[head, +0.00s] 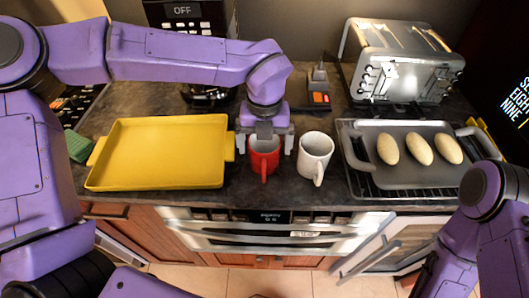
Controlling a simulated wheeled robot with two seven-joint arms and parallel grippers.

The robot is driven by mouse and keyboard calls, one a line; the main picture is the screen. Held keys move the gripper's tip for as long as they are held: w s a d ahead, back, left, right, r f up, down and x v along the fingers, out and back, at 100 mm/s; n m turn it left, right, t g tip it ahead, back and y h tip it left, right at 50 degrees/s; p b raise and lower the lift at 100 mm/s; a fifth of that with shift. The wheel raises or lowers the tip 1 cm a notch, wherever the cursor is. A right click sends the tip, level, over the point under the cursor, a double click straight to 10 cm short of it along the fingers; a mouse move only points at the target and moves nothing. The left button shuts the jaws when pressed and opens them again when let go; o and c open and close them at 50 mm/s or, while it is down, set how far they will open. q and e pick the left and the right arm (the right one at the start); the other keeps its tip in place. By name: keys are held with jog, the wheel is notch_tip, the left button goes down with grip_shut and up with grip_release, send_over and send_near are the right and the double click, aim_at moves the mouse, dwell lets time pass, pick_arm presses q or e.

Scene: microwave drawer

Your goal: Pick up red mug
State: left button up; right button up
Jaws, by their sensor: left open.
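The red mug (264,160) stands upright on the dark counter, its handle toward the front. My left gripper (265,146) reaches down over it from above, its fingers apart on either side of the mug. The gripper partly hides the mug's top and I cannot tell whether the fingers touch it. My right arm shows at the lower right, but its gripper is out of the picture.
A white mug (315,154) stands close to the right of the red one. A yellow tray (160,152) lies to the left. A grey pan (402,174) with several bread rolls is at the right, before a toaster (398,62). The drawer front (275,236) is below.

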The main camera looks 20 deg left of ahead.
pick_arm(q)
jog(key=shift+s+f, duration=0.1)
jog(key=shift+s, duration=0.1)
jog(key=shift+w, duration=0.1)
jog(key=c, duration=1.2)
